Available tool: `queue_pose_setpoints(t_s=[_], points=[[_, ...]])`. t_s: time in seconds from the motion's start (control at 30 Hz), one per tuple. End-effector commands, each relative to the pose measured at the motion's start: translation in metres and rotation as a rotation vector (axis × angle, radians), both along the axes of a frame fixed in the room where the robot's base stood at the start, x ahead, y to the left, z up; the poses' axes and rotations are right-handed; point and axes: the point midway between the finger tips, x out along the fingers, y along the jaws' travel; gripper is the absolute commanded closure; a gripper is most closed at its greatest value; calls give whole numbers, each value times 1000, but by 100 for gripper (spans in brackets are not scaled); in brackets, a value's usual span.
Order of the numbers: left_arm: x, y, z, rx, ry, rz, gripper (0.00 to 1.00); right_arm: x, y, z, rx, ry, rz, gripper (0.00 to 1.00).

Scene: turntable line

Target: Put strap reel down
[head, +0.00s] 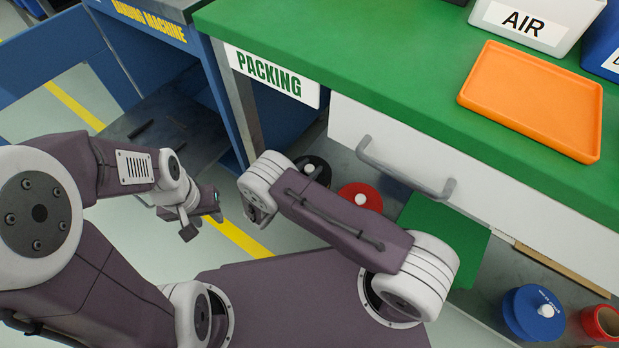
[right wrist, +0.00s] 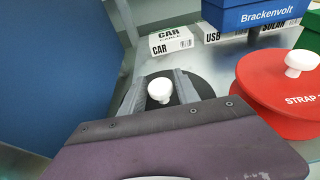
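A black strap reel (head: 318,177) with a white knob stands on the grey shelf beneath the packing table, partly hidden by my right arm. It also shows in the right wrist view (right wrist: 203,86). My right gripper (right wrist: 162,88) has one finger on each side of its white knob, with the fingers apart; whether they touch the knob is hard to see. The reel looks flat and level. My left gripper (head: 203,222) hangs over the floor on the left, fingers apart and empty.
A red strap reel (head: 348,190) stands right beside the black one; a blue reel (head: 520,312) and red container (head: 590,320) are further right. Small labelled boxes (right wrist: 175,42) stand behind. A blue panel (right wrist: 60,70) bounds the left. The green tabletop (head: 400,60) and drawer handle (head: 400,178) overhang.

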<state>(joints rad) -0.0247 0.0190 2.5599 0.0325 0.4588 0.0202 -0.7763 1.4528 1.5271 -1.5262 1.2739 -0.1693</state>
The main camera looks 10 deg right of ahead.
Motion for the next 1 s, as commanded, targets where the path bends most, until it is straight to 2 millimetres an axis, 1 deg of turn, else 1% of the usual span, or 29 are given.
queue_pose_setpoints(t_s=[0.03,0.07,0.1,0.13,1.0], points=[[0,0,0,0,0,0,64,0,0,0,0,0,0,79],[0,0,0,0,0,0,64,0,0,0,0,0,0,88],[0,0,0,0,0,0,64,0,0,0,0,0,0,99],[0,0,0,0,0,0,64,0,0,0,0,0,0,100],[0,0,0,0,0,0,64,0,0,0,1,1,0,100]])
